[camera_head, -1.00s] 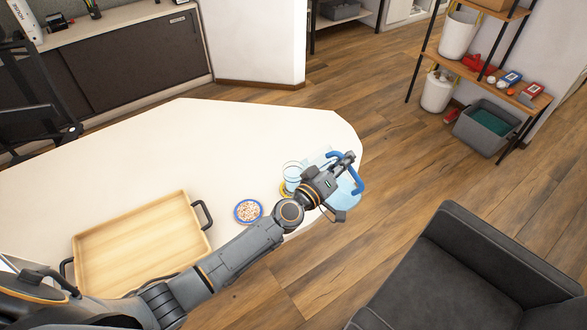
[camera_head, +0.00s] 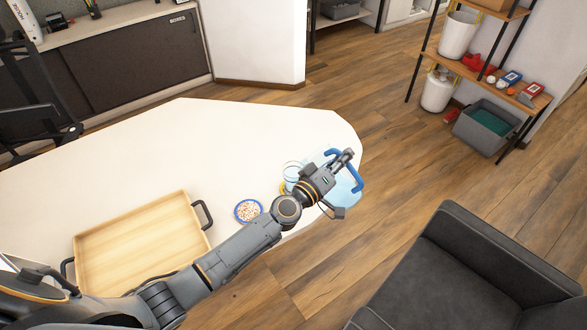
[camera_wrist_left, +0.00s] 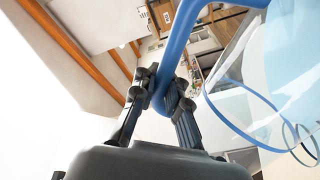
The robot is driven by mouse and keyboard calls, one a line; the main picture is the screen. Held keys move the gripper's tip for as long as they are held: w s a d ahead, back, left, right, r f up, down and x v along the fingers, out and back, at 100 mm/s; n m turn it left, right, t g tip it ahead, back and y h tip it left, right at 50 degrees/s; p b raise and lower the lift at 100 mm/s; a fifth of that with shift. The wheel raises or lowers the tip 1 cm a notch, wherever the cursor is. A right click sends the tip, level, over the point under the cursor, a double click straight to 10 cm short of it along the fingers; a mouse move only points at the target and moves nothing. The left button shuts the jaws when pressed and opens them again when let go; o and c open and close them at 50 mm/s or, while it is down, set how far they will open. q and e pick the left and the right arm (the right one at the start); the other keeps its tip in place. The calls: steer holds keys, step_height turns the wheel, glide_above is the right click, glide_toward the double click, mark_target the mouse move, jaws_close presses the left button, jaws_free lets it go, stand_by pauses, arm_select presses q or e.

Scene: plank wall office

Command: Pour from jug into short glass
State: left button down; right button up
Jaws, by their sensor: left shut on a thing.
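In the head view my left gripper (camera_head: 341,168) is at the right end of the white table (camera_head: 230,135). It is shut on the blue handle of the jug (camera_head: 350,192), a clear jug with a pale blue body, partly hidden behind the gripper. The short glass (camera_head: 292,170) stands just left of the gripper, its lower part hidden by my arm. In the left wrist view the fingers (camera_wrist_left: 163,100) close around the blue handle, and the clear jug wall (camera_wrist_left: 275,75) fills the right side. My right gripper is not in view.
A blue-rimmed bowl of small pale pieces (camera_head: 248,211) sits left of the glass. A wooden tray (camera_head: 135,245) with black handles lies at the table's left. A dark grey sofa (camera_head: 480,265) stands at lower right. The table's far middle is clear.

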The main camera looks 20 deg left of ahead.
arm_select(q)
steer(key=shift+w+a+r+n, duration=0.3)
steer(key=shift+a+r+n, duration=0.25)
steer(key=shift+r, duration=0.2)
stand_by(1.4)
